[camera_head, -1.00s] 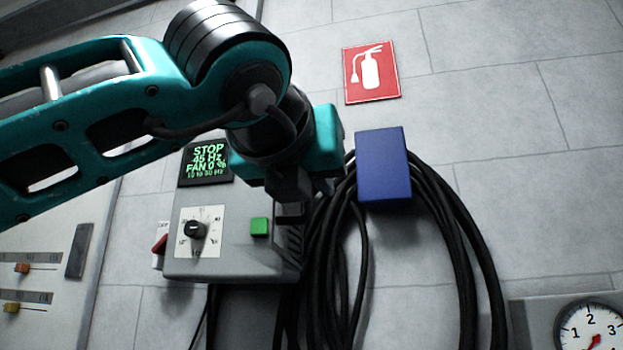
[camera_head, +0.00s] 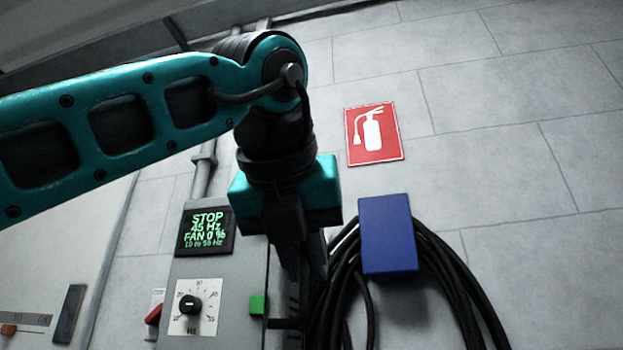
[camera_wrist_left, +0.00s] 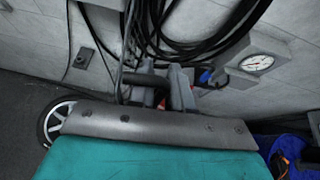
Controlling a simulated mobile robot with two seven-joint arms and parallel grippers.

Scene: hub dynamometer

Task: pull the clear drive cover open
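The grey drive box (camera_head: 235,285) is on the wall at lower centre-left in the head view. Its display (camera_head: 206,231) reads STOP, 45 Hz, FAN 0 %. It carries a black dial (camera_head: 190,304) and a green button (camera_head: 257,305). I cannot make out the clear cover or its position. My left gripper (camera_head: 302,265) points down along the box's right side. Its fingers are dark and overlap the box edge, so contact is unclear. In the wrist view, grey finger parts (camera_wrist_left: 178,88) show beside a dark bar (camera_wrist_left: 145,79). The right gripper is not in view.
A blue block (camera_head: 387,233) with coiled black cables (camera_head: 445,270) hangs right of the gripper. A red extinguisher sign (camera_head: 373,133) is above it. A red switch (camera_head: 153,315) sits left of the box. A round gauge (camera_wrist_left: 256,62) shows in the wrist view.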

